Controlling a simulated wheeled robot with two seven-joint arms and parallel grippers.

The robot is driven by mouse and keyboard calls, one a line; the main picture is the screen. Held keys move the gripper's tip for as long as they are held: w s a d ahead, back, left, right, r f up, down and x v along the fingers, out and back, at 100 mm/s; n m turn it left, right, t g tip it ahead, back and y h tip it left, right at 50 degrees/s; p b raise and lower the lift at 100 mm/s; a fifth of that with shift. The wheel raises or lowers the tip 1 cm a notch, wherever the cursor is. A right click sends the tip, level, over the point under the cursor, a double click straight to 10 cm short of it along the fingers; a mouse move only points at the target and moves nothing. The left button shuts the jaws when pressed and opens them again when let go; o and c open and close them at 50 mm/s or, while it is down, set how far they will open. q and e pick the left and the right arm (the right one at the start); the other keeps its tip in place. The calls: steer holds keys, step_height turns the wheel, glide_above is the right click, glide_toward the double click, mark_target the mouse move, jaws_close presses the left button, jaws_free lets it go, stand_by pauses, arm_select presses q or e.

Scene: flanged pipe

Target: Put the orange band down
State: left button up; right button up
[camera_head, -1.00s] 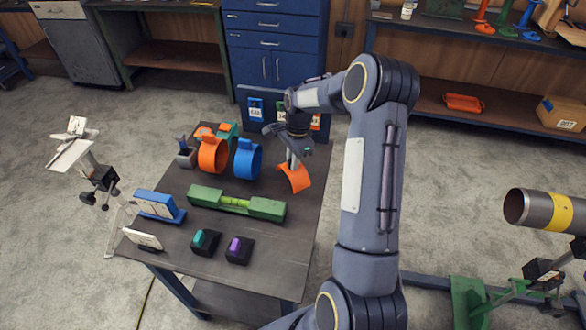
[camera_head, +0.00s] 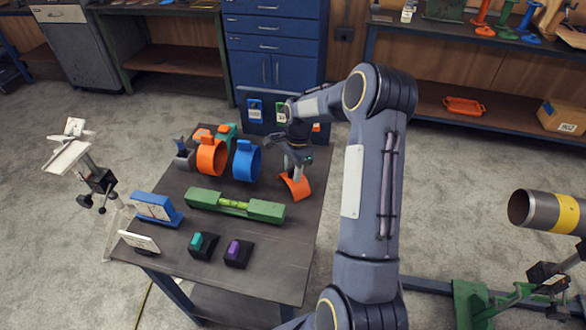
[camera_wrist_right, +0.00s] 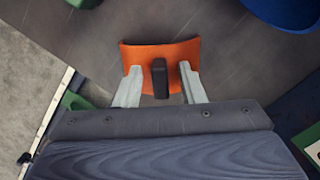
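The orange band (camera_head: 295,188), a short curved piece, is at the right side of the dark table (camera_head: 300,240), right of the blue ring clamp, and appears to rest on the tabletop. In the right wrist view the band (camera_wrist_right: 180,53) has a black upright grip (camera_wrist_right: 160,78) at its middle. My right gripper (camera_head: 296,172) is directly over the band. In the wrist view its two pale fingertips (camera_wrist_right: 158,76) stand on either side of the black grip, with a gap on both sides. My left gripper is not in view.
An orange ring clamp (camera_head: 211,158) and a blue ring clamp (camera_head: 246,162) stand left of the band. A green level (camera_head: 236,205) lies in front. Teal and purple-topped black blocks (camera_head: 238,252) are nearer. A steel pipe (camera_head: 540,211) is at the right.

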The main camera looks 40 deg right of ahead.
steer(key=s+a+r+n+p, duration=0.1)
steer(key=r+p, duration=0.2)
steer(key=r, duration=0.4)
steer(key=s+a+r+n+t+p, duration=0.1)
steer(key=s+a+r+n+p, duration=0.1)
steer(key=r, duration=0.5)
steer(key=s+a+r+n+p, duration=0.1)
steer(key=r+p, duration=0.2)
steer(key=r, duration=0.4)
steer(key=s+a+r+n+t+y, duration=0.1)
steer(key=s+a+r+n+t, duration=0.1)
steer(key=s+a+r+n, duration=0.55)
steer(key=s+a+f+n+t, duration=0.1)
steer(key=s+a+n, duration=0.2)
steer(key=s, duration=0.4)
steer(key=s+a+f+n+t+y, duration=0.1)
steer(key=s+a+n, duration=0.2)
steer(key=s+a, duration=0.3)
steer(key=shift+s, duration=0.5)
steer(key=shift+a+r, duration=0.1)
step_height(320, 180, down, 4)
steer(key=b, duration=0.4)
